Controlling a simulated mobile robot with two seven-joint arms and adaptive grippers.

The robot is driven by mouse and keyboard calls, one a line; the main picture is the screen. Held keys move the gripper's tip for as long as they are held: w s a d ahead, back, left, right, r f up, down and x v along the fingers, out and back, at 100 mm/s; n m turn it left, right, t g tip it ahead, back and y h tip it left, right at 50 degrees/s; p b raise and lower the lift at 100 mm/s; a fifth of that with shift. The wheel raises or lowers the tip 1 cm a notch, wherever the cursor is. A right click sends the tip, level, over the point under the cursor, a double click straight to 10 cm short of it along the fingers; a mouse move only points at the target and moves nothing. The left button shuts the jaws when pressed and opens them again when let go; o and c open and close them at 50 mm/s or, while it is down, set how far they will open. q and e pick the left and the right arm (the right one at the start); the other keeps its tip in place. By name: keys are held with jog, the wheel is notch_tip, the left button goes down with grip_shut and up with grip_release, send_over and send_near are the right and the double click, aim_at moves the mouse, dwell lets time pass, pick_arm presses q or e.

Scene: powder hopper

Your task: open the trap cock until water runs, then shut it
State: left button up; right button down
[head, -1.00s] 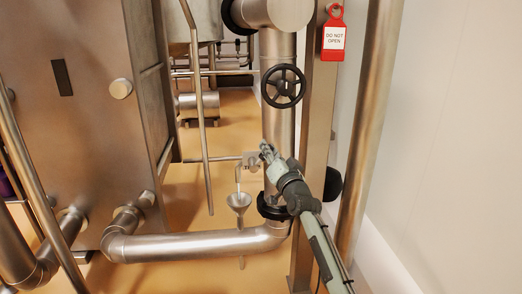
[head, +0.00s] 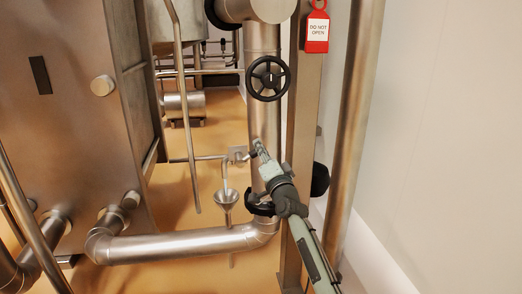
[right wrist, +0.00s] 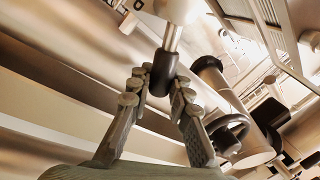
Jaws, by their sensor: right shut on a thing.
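The trap cock (head: 239,155) is a small metal valve on a thin pipe beside the upright steel pipe, in the middle of the head view. A short spout points down from it over a metal funnel (head: 227,197). My right gripper (head: 259,149) is at the right side of the cock. In the right wrist view, its fingers (right wrist: 160,84) are shut on the black handle (right wrist: 162,74), whose metal stem runs up to a pale body. Whether water runs from the spout is too small to tell. My left gripper is not in view.
A black handwheel (head: 267,78) sits on the upright pipe above the gripper. A large steel cabinet (head: 70,120) stands left. A horizontal pipe (head: 180,245) runs below the funnel.

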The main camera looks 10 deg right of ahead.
jog(key=shift+r, duration=0.1)
jog(key=c, duration=1.4)
grip_release()
jog(key=shift+o, duration=0.2)
jog(key=v, duration=1.2)
jog(key=shift+f, duration=0.25)
